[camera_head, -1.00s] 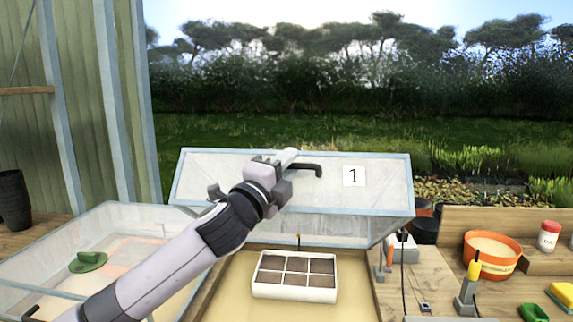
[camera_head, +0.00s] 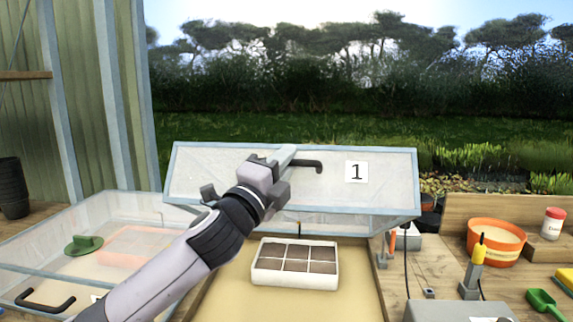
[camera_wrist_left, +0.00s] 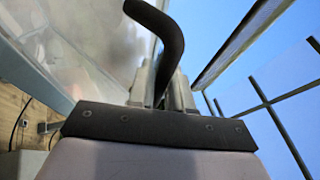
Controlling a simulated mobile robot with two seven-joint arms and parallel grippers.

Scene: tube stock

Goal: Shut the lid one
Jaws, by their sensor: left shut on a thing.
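The lid marked 1 (camera_head: 357,196) is a clear panel in a pale blue-grey frame. It stands raised and tilted above the open frame box (camera_head: 346,304). My left gripper (camera_head: 283,160) is at the lid's black handle (camera_head: 319,167), shut on it. In the left wrist view the dark curved handle (camera_wrist_left: 165,30) runs between the fingers of my left gripper (camera_wrist_left: 160,85). The far part of the handle and some of the lid are hidden behind my gripper and arm. My right gripper is not in view.
A white tray with dark soil cells (camera_head: 254,276) sits in the box under the lid. A second, shut clear lid with a black handle (camera_head: 45,303) is at left.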

